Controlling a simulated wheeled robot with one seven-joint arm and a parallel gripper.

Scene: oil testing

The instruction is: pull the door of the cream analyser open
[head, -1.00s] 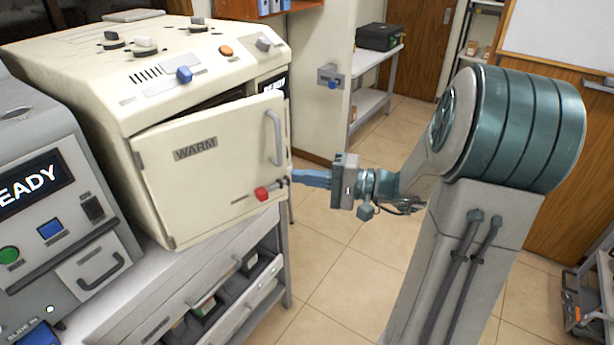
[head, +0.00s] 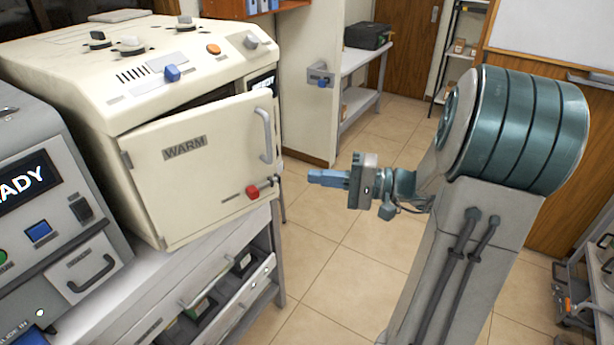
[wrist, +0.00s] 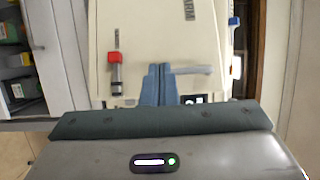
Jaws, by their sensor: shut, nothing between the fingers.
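The cream analyser (head: 70,75) stands on a bench at the left in the head view. Its door (head: 190,185), marked WARM, is ajar, with a dark gap along its top edge. The door has a grey vertical handle (head: 264,135) and a red latch knob (head: 252,191) near its right edge. My gripper (head: 312,177) is shut and empty, to the right of the door and apart from it. In the wrist view, the shut fingers (wrist: 158,68) appear in front of the door, between the red knob (wrist: 115,58) and the handle (wrist: 195,70).
A grey instrument (head: 60,200) with a lit display stands left of the analyser. Below is a bench (head: 170,285) with drawers. A wall box (head: 320,76) with a blue knob is behind my gripper. The tiled floor (head: 330,250) right of the bench is clear.

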